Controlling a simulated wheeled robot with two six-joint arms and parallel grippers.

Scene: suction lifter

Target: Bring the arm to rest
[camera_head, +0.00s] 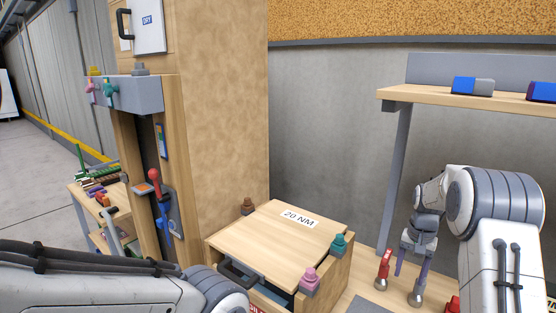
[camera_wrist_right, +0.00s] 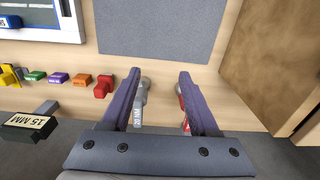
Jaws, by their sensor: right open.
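My right gripper (camera_head: 413,264) is open and points down over the wooden worktop (camera_head: 362,297) at the lower right of the head view. In the right wrist view its two purple fingers (camera_wrist_right: 162,105) are apart, with bare worktop between their tips. A grey labelled tool (camera_wrist_right: 139,110) stands close by the left finger. A red tool (camera_wrist_right: 184,104) is partly hidden behind the right finger; it also shows in the head view (camera_head: 383,270). I cannot tell whether the fingers touch either tool. My left arm crosses the lower left of the head view, but its gripper is out of frame.
A wooden box marked 20 NM (camera_head: 283,227) with coloured knobs stands left of the right gripper. A shelf (camera_head: 420,97) holding blue and grey blocks (camera_head: 473,86) is above. A wooden cabinet (camera_head: 225,110) with a red-handled lever (camera_head: 155,183) stands left. Coloured blocks (camera_wrist_right: 58,79) line the worktop.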

